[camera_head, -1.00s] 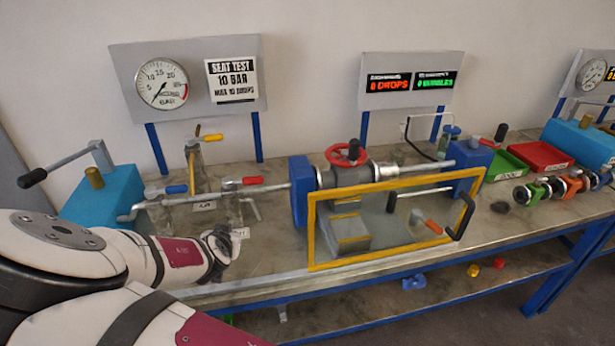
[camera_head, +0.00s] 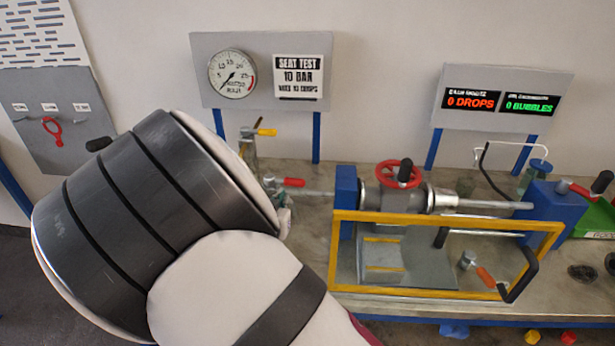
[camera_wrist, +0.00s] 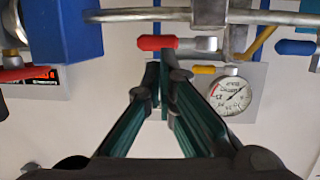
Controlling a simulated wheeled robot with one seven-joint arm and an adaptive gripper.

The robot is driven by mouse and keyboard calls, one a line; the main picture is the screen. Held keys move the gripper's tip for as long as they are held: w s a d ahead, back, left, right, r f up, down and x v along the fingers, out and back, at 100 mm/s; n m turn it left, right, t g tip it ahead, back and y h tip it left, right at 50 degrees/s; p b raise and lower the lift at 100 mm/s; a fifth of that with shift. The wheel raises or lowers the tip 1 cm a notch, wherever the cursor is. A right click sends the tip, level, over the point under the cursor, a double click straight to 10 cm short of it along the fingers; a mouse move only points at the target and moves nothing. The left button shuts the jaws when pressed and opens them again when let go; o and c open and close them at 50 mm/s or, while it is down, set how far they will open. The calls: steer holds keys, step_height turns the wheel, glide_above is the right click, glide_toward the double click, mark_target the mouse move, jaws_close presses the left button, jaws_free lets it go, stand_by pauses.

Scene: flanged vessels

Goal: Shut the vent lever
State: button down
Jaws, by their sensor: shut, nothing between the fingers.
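Several coloured levers sit on the pipework left of the clamped valve. A red-handled lever (camera_head: 293,182) shows right of my arm, with a yellow-handled lever (camera_head: 266,132) higher behind it. No readable label tells me which one is the vent lever. In the wrist view, which looks upside down, the red handle (camera_wrist: 158,42) lies just beyond the fingertips of my gripper (camera_wrist: 163,72). The yellow handle (camera_wrist: 203,70) and a blue handle (camera_wrist: 295,47) are to the right. My gripper is shut and empty; contact with the red handle cannot be told. My arm hides it in the head view.
The yellow guard frame (camera_head: 445,217) stands before the valve with the red handwheel (camera_head: 398,175). An orange-handled lever (camera_head: 485,277) shows within the frame. A pressure gauge (camera_head: 232,74) is on the back panel. Blue blocks (camera_head: 346,192) flank the valve.

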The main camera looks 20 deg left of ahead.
mark_target(294, 183)
steer(key=x, duration=0.7)
steer(key=shift+w+a+f, duration=0.15)
steer(key=shift+w, duration=0.2)
steer(key=shift+w+f, duration=0.1)
steer(key=shift+w, duration=0.7)
steer(key=shift+d, duration=0.25)
